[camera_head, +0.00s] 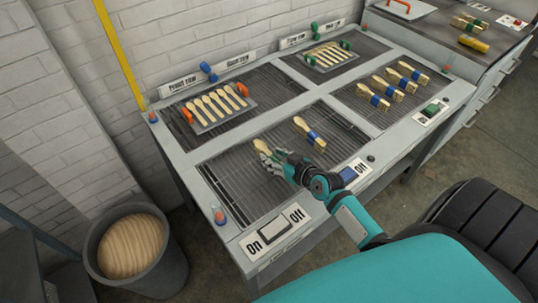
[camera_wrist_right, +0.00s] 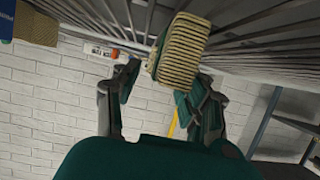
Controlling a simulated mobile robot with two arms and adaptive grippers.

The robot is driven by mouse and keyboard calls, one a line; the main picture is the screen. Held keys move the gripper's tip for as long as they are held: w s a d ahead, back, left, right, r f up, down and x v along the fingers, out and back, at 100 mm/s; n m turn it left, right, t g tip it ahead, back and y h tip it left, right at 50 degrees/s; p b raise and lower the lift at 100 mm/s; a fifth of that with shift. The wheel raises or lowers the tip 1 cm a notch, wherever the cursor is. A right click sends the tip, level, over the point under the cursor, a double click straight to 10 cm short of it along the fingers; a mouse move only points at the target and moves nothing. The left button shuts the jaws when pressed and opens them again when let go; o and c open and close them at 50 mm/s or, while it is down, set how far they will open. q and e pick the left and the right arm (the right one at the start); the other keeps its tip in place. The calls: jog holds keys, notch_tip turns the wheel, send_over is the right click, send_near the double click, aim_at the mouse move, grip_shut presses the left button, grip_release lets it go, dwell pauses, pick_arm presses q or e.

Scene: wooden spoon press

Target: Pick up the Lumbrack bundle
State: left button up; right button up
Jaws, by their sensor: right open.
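A bundle of pale wooden spoons (camera_head: 261,146) lies on the front left grate, partly hidden by my right gripper (camera_head: 270,158). In the right wrist view the bundle (camera_wrist_right: 184,48) is a ribbed tan block ahead of the open right gripper (camera_wrist_right: 160,90), with one finger at each side. I cannot tell whether the fingers touch it. A second bundle with a blue band (camera_head: 309,133) lies to the right on the same grate; part of it shows in the wrist view (camera_wrist_right: 35,25). No Lumbrack label is readable. My left gripper is not in view.
Several blue-banded bundles (camera_head: 390,87) lie on the right grate. Two trays of spoons, one with orange handles (camera_head: 218,105) and one with green handles (camera_head: 327,55), stand behind. On/off switches (camera_head: 274,232) line the front edge. A round bin (camera_head: 134,245) stands at left.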

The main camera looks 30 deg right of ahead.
jog(key=x, duration=0.2)
jog(key=shift+w+f, duration=0.1)
jog(key=shift+w, duration=0.15)
jog(key=shift+s, duration=0.1)
grip_shut()
